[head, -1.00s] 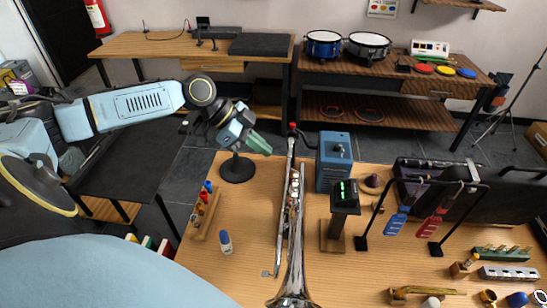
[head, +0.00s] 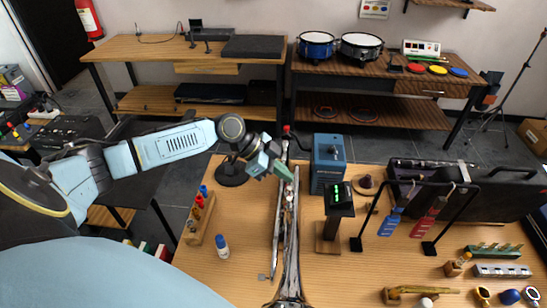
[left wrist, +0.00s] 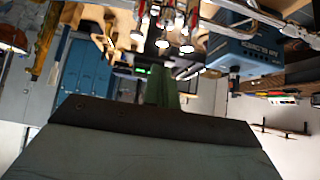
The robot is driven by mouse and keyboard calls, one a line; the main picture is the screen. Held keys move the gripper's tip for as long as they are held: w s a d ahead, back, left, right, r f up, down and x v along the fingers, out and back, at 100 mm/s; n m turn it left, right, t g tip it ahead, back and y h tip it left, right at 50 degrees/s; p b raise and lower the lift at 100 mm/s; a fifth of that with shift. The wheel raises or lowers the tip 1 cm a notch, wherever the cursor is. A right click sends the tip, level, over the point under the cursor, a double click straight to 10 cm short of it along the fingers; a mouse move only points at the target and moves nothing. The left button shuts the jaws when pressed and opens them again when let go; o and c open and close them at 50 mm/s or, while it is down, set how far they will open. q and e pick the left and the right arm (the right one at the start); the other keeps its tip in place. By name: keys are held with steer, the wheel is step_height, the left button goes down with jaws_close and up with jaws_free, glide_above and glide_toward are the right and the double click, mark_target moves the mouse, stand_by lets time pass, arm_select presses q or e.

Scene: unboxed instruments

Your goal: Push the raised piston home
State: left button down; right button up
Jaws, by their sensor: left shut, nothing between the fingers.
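A silver trumpet (head: 291,235) lies lengthwise on the wooden table, its bell toward me. My left gripper (head: 289,175) comes in from the left. Its green fingers are shut and empty, with the tips in front of the trumpet's valve part. I cannot tell from the head view whether they touch it. In the left wrist view, which looks upside down, the shut fingers (left wrist: 162,88) point toward the trumpet's valves (left wrist: 165,22) with several bright round caps (left wrist: 163,43). They look apart there. Which piston stands raised is too small to tell. My right gripper is not in view.
A blue box (head: 328,163) and a dark stand with a green display (head: 338,205) are close right of the trumpet. A round black base (head: 232,174) stands behind, left. A wooden rack of small bottles (head: 201,218) and a white-blue bottle (head: 222,246) are at left.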

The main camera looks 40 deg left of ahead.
mark_target(288, 187)
arm_select(q)
step_height(288, 187, down, 2)
steer(key=shift+f, duration=0.25)
steer(key=shift+s, duration=0.1)
steer(key=shift+f+b, duration=0.9)
steer(key=shift+b, duration=0.1)
steer(key=shift+r, duration=0.1)
steer(key=w+d+r+p+v, duration=0.1)
steer(key=r+v, duration=0.1)
steer(key=v, duration=1.1)
steer(key=shift+w+d, duration=0.15)
steer(key=shift+d, duration=0.2)
